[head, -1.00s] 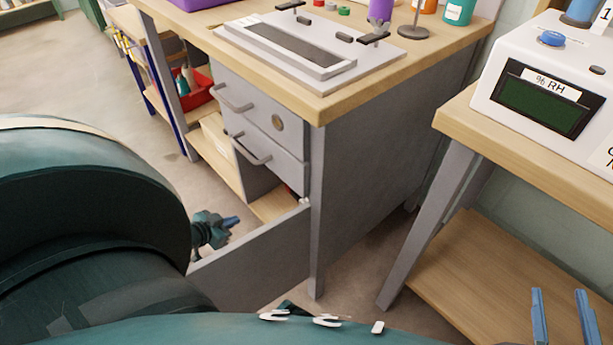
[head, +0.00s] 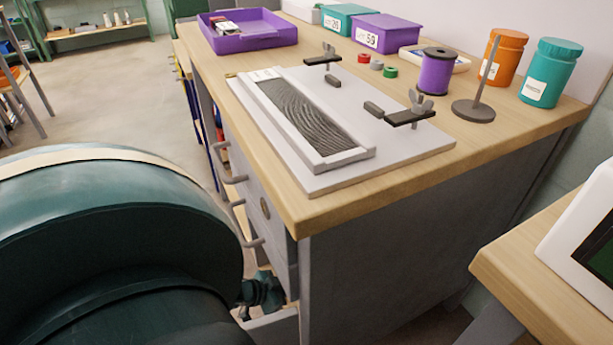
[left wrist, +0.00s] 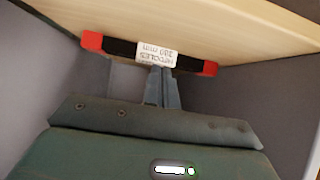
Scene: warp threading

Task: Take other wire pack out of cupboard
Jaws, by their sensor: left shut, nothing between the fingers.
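A wire pack (left wrist: 156,53) shows in the left wrist view, a dark bar with red ends and a white label that appears upside down, reading 280 mm. It lies along the wooden board inside the cupboard (left wrist: 240,25). My left gripper (left wrist: 161,72) is shut, with its fingertips at the label and nothing between them; I cannot tell whether they touch the pack. In the head view my left wrist (head: 262,292) is low beside the drawers, above the open cupboard door (head: 275,327); its fingers and the cupboard inside are hidden. My right gripper is out of view.
On the bench (head: 400,185) are a white board with a slotted frame (head: 310,120), a purple tray (head: 245,35), a purple spool (head: 435,72) and two jars. Grey cupboard walls flank my left gripper closely. A second table (head: 525,255) stands at right.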

